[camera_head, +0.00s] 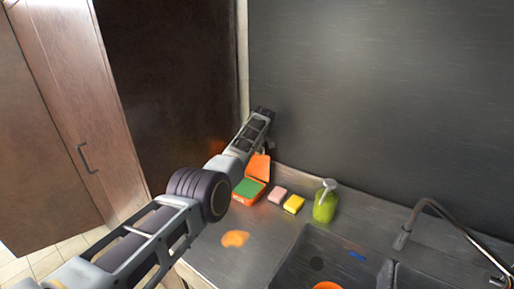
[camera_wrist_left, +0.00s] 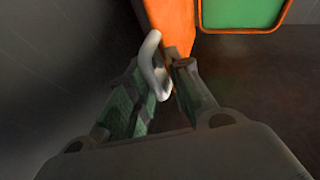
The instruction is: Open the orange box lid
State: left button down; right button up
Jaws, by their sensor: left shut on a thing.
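The orange box (camera_head: 240,199) stands on the counter near the back wall, with a green piece (camera_head: 249,187) inside. Its lid (camera_head: 259,166) is tilted up at the back, so the box is open. My left gripper (camera_wrist_left: 160,72) is shut at the lid's edge, with a pale curved handle-like piece (camera_wrist_left: 151,58) between its fingers. The lid (camera_wrist_left: 171,22) and the green piece (camera_wrist_left: 240,12) also show in the left wrist view. In the head view, my left arm hides much of the gripper. My right gripper is not in view.
A pink sponge (camera_head: 277,195), a yellow sponge (camera_head: 294,204) and a green soap bottle (camera_head: 325,204) stand right of the box. A sink (camera_head: 330,262) with a curved tap (camera_head: 432,207) lies at the lower right. An orange patch (camera_head: 235,239) lies on the counter.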

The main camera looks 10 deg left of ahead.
pick_arm(q)
jog(key=shift+f, duration=0.15)
jog(key=c, duration=1.7)
grip_release()
jog(key=shift+o, duration=0.9)
jog(key=shift+w+f, duration=0.1)
jog(key=shift+w, duration=0.1)
jog(key=shift+s+r, duration=0.15)
jog(key=shift+r, duration=0.1)
jog(key=shift+d, duration=0.1)
jog(key=v, duration=1.1)
jog(key=shift+s+d, duration=0.1)
